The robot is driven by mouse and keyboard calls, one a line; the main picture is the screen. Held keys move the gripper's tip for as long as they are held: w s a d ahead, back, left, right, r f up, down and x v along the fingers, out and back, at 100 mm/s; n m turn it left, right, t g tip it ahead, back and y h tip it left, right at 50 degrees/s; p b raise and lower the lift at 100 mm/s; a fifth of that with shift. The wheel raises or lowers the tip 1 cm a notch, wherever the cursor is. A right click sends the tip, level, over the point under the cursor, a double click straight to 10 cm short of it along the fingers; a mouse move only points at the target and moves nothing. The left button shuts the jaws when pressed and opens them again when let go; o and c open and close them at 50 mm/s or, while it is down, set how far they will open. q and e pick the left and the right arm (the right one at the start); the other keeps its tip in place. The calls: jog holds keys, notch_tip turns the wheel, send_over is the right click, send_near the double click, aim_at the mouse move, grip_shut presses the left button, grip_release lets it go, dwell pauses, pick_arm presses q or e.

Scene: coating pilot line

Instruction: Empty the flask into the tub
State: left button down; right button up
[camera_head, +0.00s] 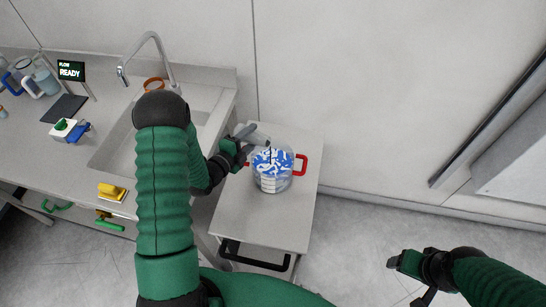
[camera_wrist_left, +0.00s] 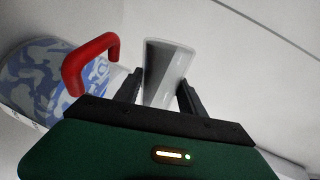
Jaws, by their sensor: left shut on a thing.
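The tub (camera_head: 272,182) is a clear round container with a blue-and-white pattern and red handles, standing on a small grey side table. It also shows at the left of the left wrist view (camera_wrist_left: 30,75), with one red handle near my fingers. My left gripper (camera_head: 240,146) is shut on a pale grey, see-through flask (camera_head: 256,138), tilted at the tub's back left edge. In the left wrist view the flask (camera_wrist_left: 167,72) sits between both fingers. I cannot tell what is in it. My right gripper (camera_head: 404,268) is at the lower right, away from the tub; its jaws are unclear.
The side table (camera_head: 262,228) has a dark front handle and bare room in front of the tub. A sink (camera_head: 118,150) with a tall tap (camera_head: 150,50) is at the left. Mugs (camera_head: 45,80), a READY display (camera_head: 71,71) and a yellow item (camera_head: 111,192) stand on the counter.

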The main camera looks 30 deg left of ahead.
pick_arm(q)
jog(key=shift+a+r+m, duration=0.1)
jog(key=shift+r+m, duration=0.1)
jog(key=shift+m, duration=0.1)
jog(key=shift+r+m+b, duration=0.25)
jog(key=shift+m+b, duration=0.1)
jog(key=shift+m, duration=0.05)
dwell(0.4)
jog(key=shift+f+m+b, duration=0.1)
jog(key=shift+m+b, duration=0.2)
jog(key=shift+b, duration=0.2)
jog(key=shift+y, duration=0.4)
jog(key=shift+d+f+m+b, duration=0.2)
jog(key=shift+m+b, duration=0.1)
jog(key=shift+b, duration=0.2)
jog(key=shift+r, duration=0.1)
jog(key=shift+d+r+m+b, duration=0.1)
jog(key=shift+d+m+b, duration=0.05)
jog(key=shift+m+b, duration=0.25)
